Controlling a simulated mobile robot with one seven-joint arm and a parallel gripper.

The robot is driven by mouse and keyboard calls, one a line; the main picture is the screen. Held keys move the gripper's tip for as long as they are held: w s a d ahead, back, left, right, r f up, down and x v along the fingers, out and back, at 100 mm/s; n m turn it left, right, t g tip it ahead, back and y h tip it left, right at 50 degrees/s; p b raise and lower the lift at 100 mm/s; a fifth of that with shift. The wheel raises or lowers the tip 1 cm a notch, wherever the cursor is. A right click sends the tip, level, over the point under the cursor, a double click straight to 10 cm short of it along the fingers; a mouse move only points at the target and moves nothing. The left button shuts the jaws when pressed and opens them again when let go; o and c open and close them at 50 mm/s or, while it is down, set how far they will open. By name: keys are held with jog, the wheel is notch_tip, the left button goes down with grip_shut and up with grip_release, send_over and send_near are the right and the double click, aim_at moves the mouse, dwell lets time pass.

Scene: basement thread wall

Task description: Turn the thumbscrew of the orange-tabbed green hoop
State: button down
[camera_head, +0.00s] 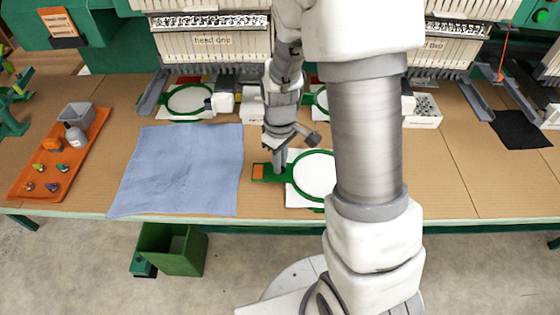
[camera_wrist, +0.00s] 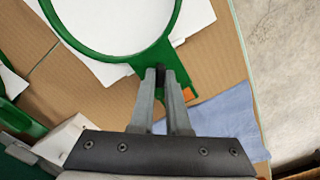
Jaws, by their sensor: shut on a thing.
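The green hoop (camera_head: 297,192) with white cloth lies flat on the table, partly behind my arm in the head view. Its orange tab (camera_head: 259,171) points left. In the wrist view the green ring (camera_wrist: 118,57) fills the top, and the orange tab (camera_wrist: 190,94) shows just right of the fingers. My gripper (camera_head: 279,168) points down at the bracket between ring and tab. In the wrist view my gripper (camera_wrist: 161,74) has its fingertips close together around a small dark thumbscrew (camera_wrist: 160,71), mostly hidden between them.
A blue cloth (camera_head: 180,170) lies left of the hoop. An orange tray (camera_head: 62,150) with small items stands at far left. Embroidery machines (camera_head: 210,45) line the back, with another green hoop (camera_head: 190,99) under one. A green bin (camera_head: 176,250) stands on the floor.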

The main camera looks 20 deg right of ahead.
jog(key=m, duration=0.7)
jog(key=shift+p, duration=0.35)
jog(key=m+p, duration=0.1)
jog(key=m, duration=0.2)
jog(key=shift+m, duration=0.3)
jog(key=m+p, duration=0.1)
jog(key=m, duration=0.2)
jog(key=shift+r+m, duration=0.1)
jog(key=shift+m, duration=0.2)
jog(key=m+p, duration=0.1)
jog(key=m, duration=0.2)
jog(key=shift+m+p, duration=0.3)
jog(key=shift+p, duration=0.05)
jog(key=m+p, duration=0.2)
jog(key=m, duration=0.1)
jog(key=shift+m, duration=0.4)
jog(key=m+p, duration=0.1)
jog(key=m, duration=0.2)
jog(key=shift+p, duration=0.35)
jog(key=shift+m+p, duration=0.55)
jog(key=shift+m, duration=0.95)
jog(key=c, duration=0.9)
grip_release()
